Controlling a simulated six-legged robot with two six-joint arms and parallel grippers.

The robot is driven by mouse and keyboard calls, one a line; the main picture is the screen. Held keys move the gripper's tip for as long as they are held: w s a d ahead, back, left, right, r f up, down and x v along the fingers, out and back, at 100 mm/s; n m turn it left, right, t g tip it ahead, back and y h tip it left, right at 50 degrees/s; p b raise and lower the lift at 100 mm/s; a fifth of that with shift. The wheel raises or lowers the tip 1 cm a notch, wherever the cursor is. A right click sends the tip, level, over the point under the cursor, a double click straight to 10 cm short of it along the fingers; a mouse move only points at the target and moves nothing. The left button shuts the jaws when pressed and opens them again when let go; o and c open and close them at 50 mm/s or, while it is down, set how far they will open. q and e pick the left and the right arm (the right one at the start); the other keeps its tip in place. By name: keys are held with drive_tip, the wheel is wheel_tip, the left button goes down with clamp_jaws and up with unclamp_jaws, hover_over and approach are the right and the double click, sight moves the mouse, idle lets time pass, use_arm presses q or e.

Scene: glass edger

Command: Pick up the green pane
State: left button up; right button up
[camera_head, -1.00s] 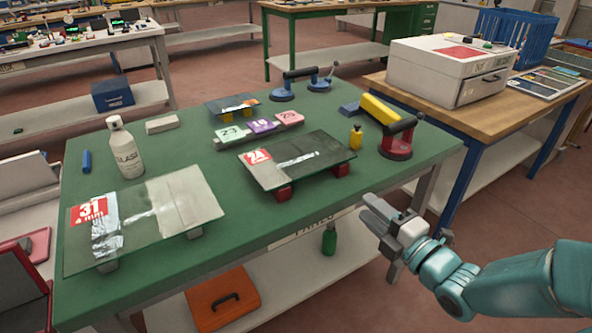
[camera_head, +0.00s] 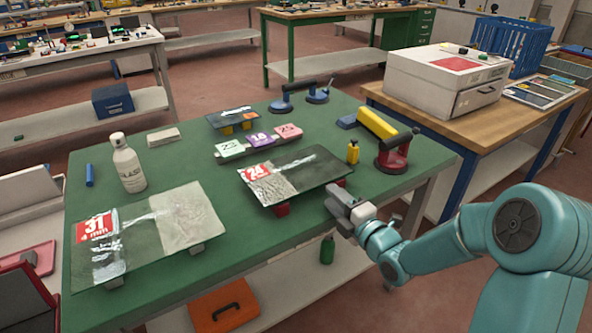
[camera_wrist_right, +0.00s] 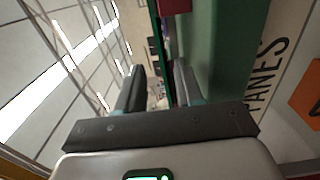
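Three glass panes rest on the green table. A darker pane labelled 24 (camera_head: 310,168) lies on red blocks at the middle. A small dark pane (camera_head: 232,117) lies on yellow blocks behind. I cannot tell by colour alone which one is the green pane. My right gripper (camera_head: 334,200) is at the table's front edge, just below the right front of pane 24, apart from it. In the right wrist view its fingers (camera_wrist_right: 158,85) are apart with nothing between them. My left gripper is not in view.
A red suction lifter (camera_head: 392,158), a small yellow bottle (camera_head: 353,152) and a yellow block (camera_head: 377,123) stand right of pane 24. Number cards (camera_head: 259,141) lie behind it. The table (camera_head: 235,235) is clear between the front panes.

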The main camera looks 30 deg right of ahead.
sight(320, 185)
drive_tip(key=w, duration=0.4)
drive_tip(key=shift+w+a, duration=0.2)
drive_tip(key=shift+a, duration=0.05)
clamp_jaws()
idle(1.0)
drive_tip(key=shift+r, duration=0.1)
